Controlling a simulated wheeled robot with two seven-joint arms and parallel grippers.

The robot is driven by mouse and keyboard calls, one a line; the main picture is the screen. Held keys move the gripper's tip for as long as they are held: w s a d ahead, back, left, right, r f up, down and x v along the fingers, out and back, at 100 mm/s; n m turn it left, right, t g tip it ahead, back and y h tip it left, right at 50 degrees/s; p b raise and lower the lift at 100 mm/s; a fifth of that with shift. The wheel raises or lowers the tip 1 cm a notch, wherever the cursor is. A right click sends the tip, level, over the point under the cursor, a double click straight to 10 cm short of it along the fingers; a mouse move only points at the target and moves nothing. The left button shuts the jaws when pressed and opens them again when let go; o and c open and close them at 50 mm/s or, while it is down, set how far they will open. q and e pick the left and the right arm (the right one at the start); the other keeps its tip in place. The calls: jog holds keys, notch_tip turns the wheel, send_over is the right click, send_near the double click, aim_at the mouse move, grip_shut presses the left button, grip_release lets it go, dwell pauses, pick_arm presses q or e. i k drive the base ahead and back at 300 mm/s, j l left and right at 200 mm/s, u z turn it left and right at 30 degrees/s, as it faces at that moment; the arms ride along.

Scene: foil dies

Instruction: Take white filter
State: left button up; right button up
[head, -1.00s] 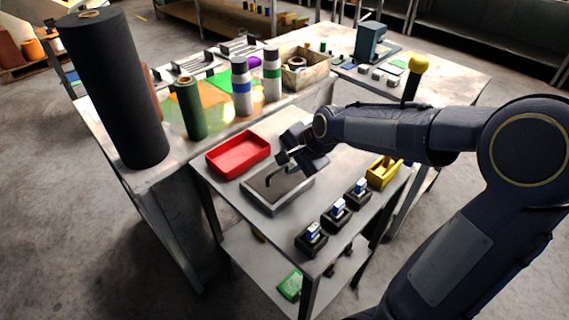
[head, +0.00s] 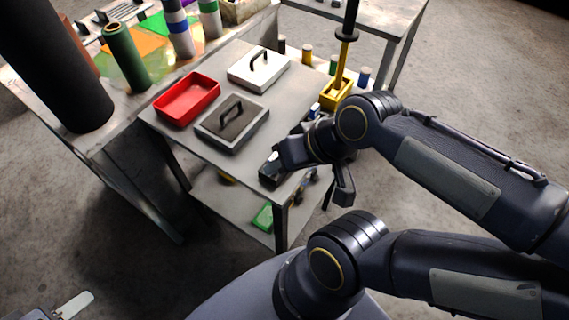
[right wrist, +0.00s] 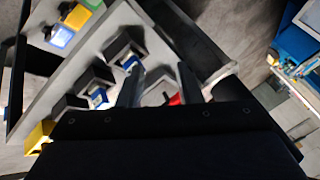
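I cannot tell for sure which thing is the white filter. A white block with a black handle (head: 273,76) lies on the grey table, beside a grey block with a dark top and handle (head: 212,134). My right gripper (head: 303,172) is low over the table's near right corner, partly covering the black holders with blue-and-white pieces. In the right wrist view my right gripper (right wrist: 160,90) has its fingers apart, with a pale patch and a red bit showing between them. A grey part with a pale plate at the bottom left of the head view may be my left gripper; its fingers are unclear.
A red tray (head: 187,100) lies at the table's left side. A yellow box (head: 340,97) stands at the right edge, behind my right arm. A tall black roll (head: 45,60) and a green roll (head: 126,57) stand on the bench at left. A lower shelf holds a green item (head: 263,216).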

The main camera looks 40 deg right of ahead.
aim_at(258, 69)
jog(key=k, duration=0.3)
jog(key=k+z, duration=0.1)
jog(key=z, duration=0.35)
jog(key=k+z, duration=0.15)
jog(key=z, duration=0.3)
jog(key=l+z, duration=0.15)
jog(key=z, duration=0.3)
jog(key=i+l+z, duration=0.25)
jog(key=i, duration=0.15)
jog(key=i+z, duration=0.2)
jog(key=i, duration=0.2)
